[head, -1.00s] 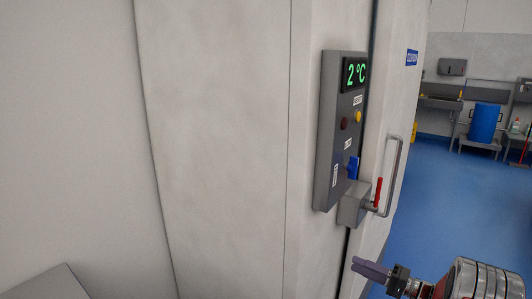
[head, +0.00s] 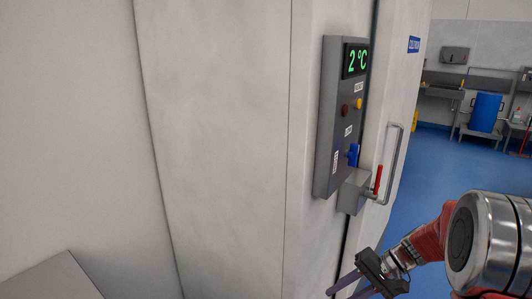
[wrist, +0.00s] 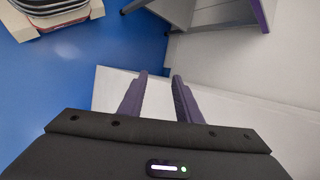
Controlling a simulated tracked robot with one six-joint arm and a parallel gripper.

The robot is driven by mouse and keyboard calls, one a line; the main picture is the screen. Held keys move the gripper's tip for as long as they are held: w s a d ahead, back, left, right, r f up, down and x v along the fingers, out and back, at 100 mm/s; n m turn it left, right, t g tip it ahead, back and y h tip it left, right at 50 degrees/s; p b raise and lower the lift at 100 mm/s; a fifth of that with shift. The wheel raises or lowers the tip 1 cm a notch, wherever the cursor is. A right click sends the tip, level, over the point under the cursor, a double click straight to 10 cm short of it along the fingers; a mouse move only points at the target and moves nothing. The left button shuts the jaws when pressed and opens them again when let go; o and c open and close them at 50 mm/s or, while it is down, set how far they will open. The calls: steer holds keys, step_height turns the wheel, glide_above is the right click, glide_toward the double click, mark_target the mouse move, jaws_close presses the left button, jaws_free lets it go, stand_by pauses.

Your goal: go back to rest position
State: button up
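My gripper (head: 345,287) is at the bottom of the head view, in front of the pale cold-room wall and below the door handle. Its purple fingers also show in the wrist view (wrist: 158,78). They stand apart with a clear gap and nothing between them. The fingertips point down and left in the head view, and they touch nothing that I can make out. My red and silver arm reaches in from the lower right.
A grey control panel (head: 329,119) reading 2 °C is on the wall, above my gripper. A door handle (head: 394,165) with a red lever (head: 378,180) is beside it. Blue floor (head: 440,165) lies open to the right, with a blue barrel (head: 485,113) beyond.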

steer(key=s+a+r+n+t+h, duration=0.2)
steer(key=s+r+h, duration=0.2)
steer(key=s+r, duration=0.4)
steer(key=s+a+r+n+t+h, duration=0.2)
steer(key=s+r, duration=0.6)
steer(key=s, duration=0.4)
steer(key=shift+s+a+r+n+t+h, duration=0.2)
steer(key=shift+s+a+n+t+h, duration=0.3)
steer(key=shift+h, duration=0.6)
steer(key=shift+w+d, duration=0.1)
steer(key=shift+w, duration=0.05)
